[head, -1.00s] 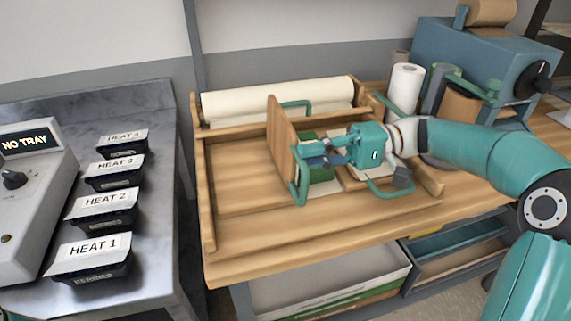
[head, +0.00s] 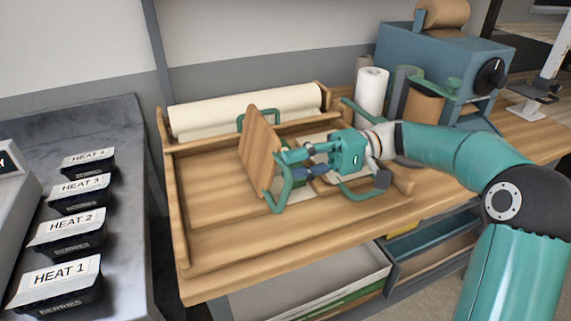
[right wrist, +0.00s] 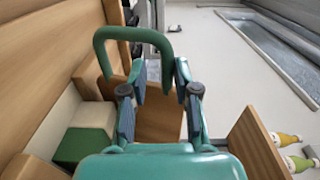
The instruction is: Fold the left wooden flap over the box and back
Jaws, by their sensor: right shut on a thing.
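My left gripper is out of view.
A second green handle (head: 357,192) lies low at the right of the board (head: 215,205). A white paper roll (head: 245,108) lies at the back. A standing towel roll (head: 371,96) and a blue machine (head: 437,68) are behind my arm. Black trays (head: 66,233) line the left counter.

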